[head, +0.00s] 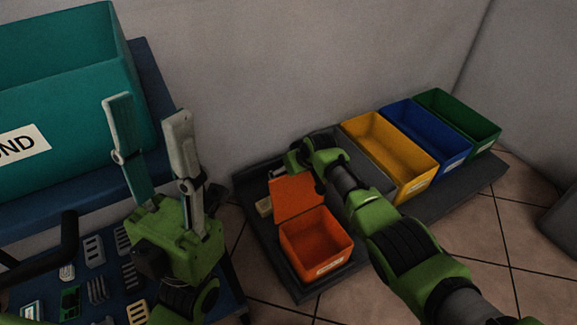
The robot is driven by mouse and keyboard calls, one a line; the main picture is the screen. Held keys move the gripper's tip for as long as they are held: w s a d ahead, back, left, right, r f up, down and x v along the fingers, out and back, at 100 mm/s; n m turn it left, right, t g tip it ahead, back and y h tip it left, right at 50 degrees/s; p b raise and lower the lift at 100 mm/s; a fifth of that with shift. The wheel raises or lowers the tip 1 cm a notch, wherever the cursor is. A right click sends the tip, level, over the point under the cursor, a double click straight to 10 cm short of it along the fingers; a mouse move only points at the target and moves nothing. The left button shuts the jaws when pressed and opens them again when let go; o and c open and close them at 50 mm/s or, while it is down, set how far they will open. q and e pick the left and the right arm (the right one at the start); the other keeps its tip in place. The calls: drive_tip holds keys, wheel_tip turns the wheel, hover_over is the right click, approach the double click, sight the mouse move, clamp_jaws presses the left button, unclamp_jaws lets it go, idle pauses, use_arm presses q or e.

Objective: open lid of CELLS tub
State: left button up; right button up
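An orange tub (328,262) stands on the dark platform, with a small white label on its front too small to read; I cannot confirm it says CELLS. Its orange lid (297,197) is up at the back, and the tub's inside shows empty. My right gripper (279,172) is at the lid's upper edge, its arm reaching in from the lower right. Its fingers are mostly hidden, so I cannot tell whether it touches or grips the lid. My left gripper (148,128) points up with its two fingers apart and nothing between them, left of the tub.
Open yellow (425,163), blue (462,148) and green (492,133) bins stand right of my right arm on the platform (447,205). A large teal bin (75,165) and several small parts sit on the blue cart at left.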

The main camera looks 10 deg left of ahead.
drive_tip(key=shift+s+f, duration=0.1)
drive_tip(key=shift+f, duration=0.05)
drive_tip(key=v, duration=1.2)
idle(0.3)
drive_tip(key=shift+d+f, duration=0.1)
drive_tip(key=shift+f, duration=0.05)
idle(0.4)
